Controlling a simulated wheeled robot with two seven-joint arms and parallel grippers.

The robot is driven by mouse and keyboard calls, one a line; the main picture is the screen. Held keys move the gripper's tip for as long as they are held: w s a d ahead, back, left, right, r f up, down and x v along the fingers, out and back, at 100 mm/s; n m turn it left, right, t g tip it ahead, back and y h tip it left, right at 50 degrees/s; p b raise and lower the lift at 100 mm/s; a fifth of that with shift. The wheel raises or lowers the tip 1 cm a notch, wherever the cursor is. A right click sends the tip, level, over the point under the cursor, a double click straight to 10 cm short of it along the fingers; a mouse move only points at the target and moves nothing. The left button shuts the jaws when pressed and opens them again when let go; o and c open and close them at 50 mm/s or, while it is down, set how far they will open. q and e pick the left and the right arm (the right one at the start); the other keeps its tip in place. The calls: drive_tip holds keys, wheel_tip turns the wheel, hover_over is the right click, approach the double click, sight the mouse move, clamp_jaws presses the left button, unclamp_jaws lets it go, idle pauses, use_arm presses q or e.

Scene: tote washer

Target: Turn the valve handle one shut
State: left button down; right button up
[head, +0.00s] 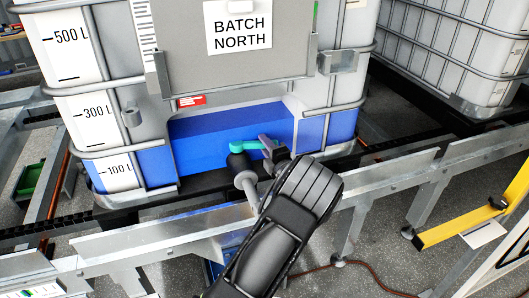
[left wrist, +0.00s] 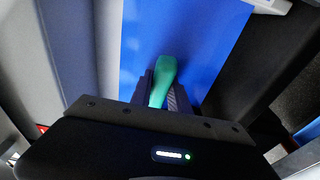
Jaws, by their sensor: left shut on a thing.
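The teal valve handle (head: 250,146) sits low on the front of the white caged tank (head: 140,110), in front of its blue lower part. The handle lies roughly level, with its rounded end to the left. My left gripper (head: 270,147) is shut on the handle near its right part and partly hides it. In the left wrist view the handle (left wrist: 163,72) stands up between the finger pads of my left gripper (left wrist: 166,92). A black valve outlet (head: 238,161) with a grey pipe shows just below the handle; the valve body is mostly hidden. My right gripper is out of view.
A grey panel with a "BATCH NORTH" sign (head: 238,26) hangs above the valve recess. A metal rail (head: 160,238) runs across in front of the tank. A second caged tank (head: 450,50) stands at the right. A yellow bar (head: 460,222) is at the lower right.

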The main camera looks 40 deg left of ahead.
use_arm(q)
drive_tip(key=n+g+b, duration=0.1)
drive_tip(key=w+a+n+g+y+b, duration=0.1)
drive_tip(key=g+b, duration=0.1)
drive_tip(key=a+n+g+b, duration=0.1)
drive_tip(key=g+b, duration=0.1)
drive_tip(key=shift+w+y, duration=0.35)
drive_tip(key=shift+y, duration=0.05)
drive_tip(key=c, duration=1.3)
unclamp_jaws()
drive_tip(key=shift+o, duration=0.3)
drive_tip(key=shift+d, duration=0.15)
drive_tip(key=s+d+b, duration=0.1)
drive_tip(key=d, duration=0.6)
drive_tip(key=shift+s+d, duration=0.2)
drive_tip(key=shift+s, duration=0.05)
drive_tip(key=shift+d, duration=0.1)
